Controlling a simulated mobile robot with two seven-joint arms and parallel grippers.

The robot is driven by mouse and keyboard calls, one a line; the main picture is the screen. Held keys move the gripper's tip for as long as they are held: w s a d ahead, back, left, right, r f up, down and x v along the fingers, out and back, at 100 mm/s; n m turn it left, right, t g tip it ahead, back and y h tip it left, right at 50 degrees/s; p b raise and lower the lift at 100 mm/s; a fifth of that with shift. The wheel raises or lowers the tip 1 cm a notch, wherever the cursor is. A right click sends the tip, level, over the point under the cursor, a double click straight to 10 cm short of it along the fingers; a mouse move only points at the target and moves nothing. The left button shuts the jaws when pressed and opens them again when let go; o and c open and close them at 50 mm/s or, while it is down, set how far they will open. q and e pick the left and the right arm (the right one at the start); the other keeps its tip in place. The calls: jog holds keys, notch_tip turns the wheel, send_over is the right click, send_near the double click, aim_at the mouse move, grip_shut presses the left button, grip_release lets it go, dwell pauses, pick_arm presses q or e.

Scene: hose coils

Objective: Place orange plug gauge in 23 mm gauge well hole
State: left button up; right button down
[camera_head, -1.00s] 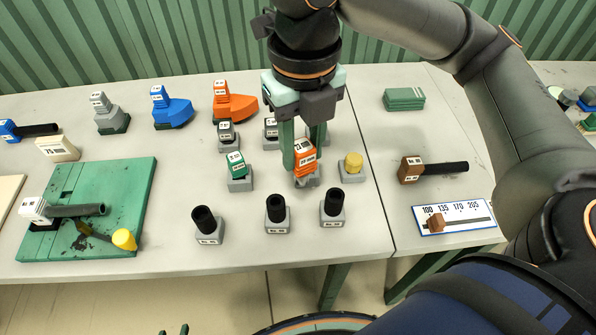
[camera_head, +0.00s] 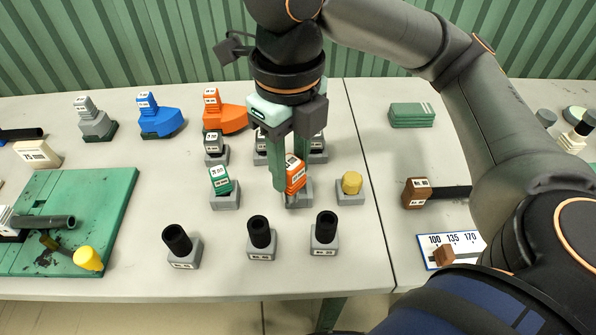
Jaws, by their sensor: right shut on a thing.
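The orange plug gauge (camera_head: 295,176) with a white label is upright between the fingers of my right gripper (camera_head: 290,168), which is shut on it. It stands over a grey well block (camera_head: 299,199) in the middle row. The gauge's lower end meets or overlaps the block in the picture, and the fingers hide part of both. I cannot tell how deep it sits or read the block's size mark. My left gripper is not in view.
A green gauge (camera_head: 221,180) in its block stands to the left and a yellow-capped block (camera_head: 349,188) to the right. Several black-tubed blocks, such as one (camera_head: 261,238), stand in front. Orange (camera_head: 226,118) and blue (camera_head: 161,120) tools are behind left.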

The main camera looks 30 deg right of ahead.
jog(key=w+d+f+b, duration=0.1)
jog(key=w+d+f, duration=0.1)
jog(key=f, duration=0.1)
jog(key=w+d+f, duration=0.1)
jog(key=w+f, duration=0.1)
jog(key=f, duration=0.1)
jog(key=w+d+f+b, duration=0.1)
jog(key=w+d+f, duration=0.1)
jog(key=f, duration=0.1)
jog(key=shift+d+f+b, duration=0.25)
jog(key=shift+d+b, duration=0.05)
jog(key=shift+f, duration=0.35)
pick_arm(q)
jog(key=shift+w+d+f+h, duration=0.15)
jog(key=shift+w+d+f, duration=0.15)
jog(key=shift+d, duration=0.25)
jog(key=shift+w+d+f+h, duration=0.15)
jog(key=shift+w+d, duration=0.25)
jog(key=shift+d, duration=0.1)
pick_arm(e)
jog(key=shift+f, duration=0.1)
jog(key=shift+f, duration=0.15)
jog(key=c, duration=0.5)
grip_release()
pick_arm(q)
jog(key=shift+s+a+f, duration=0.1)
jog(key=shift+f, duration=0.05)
